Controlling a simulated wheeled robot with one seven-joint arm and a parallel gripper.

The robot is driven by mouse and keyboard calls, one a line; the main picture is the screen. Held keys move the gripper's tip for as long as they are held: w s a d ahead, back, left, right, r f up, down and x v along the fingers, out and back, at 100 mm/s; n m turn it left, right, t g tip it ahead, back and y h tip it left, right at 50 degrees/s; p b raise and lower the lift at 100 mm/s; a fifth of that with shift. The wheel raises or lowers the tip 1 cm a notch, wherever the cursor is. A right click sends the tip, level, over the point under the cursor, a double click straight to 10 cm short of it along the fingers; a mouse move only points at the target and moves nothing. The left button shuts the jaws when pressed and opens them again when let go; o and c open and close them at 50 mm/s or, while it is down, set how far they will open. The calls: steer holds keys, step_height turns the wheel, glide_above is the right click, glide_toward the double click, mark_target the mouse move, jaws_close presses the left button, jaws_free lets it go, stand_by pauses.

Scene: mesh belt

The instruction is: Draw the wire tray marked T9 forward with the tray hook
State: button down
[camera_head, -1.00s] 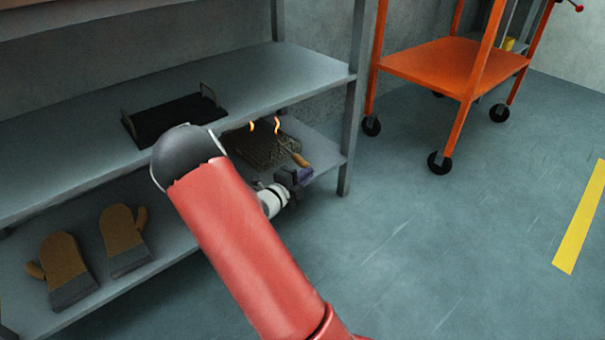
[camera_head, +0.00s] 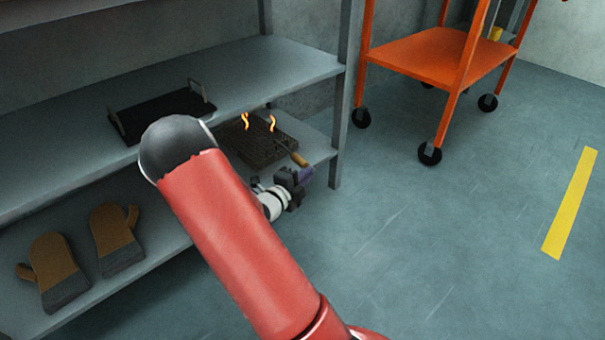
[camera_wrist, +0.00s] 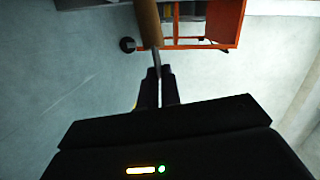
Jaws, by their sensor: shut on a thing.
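A dark wire tray (camera_head: 258,150) lies on the lower shelf, near its right end, in the head view. Two orange flame-like shapes stand at its back side. I cannot read a T9 mark. My gripper (camera_wrist: 158,75) is shut on the thin metal shaft of the tray hook (camera_wrist: 150,22). Its wooden handle points up in the wrist view and also shows at the tray's right side in the head view (camera_head: 299,159). My gripper in the head view (camera_head: 295,178) is at the shelf's front edge. I cannot tell whether the hook's tip touches the tray.
A black tray with end handles (camera_head: 165,112) lies on the upper shelf (camera_head: 285,66). Two brown oven mitts (camera_head: 112,235) lie on the lower shelf (camera_head: 165,235) at left. A grey post (camera_head: 337,165) stands close right of my gripper. An orange cart (camera_head: 415,62) stands beyond; the floor is clear.

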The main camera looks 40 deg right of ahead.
steer(key=shift+s, duration=3.5)
steer(key=shift+w, duration=2.8)
step_height(320, 180, up, 9)
steer(key=p, duration=0.4)
steer(key=shift+f+p, duration=0.2)
steer(key=shift+p, duration=0.2)
steer(key=shift+s+d+f, duration=0.1)
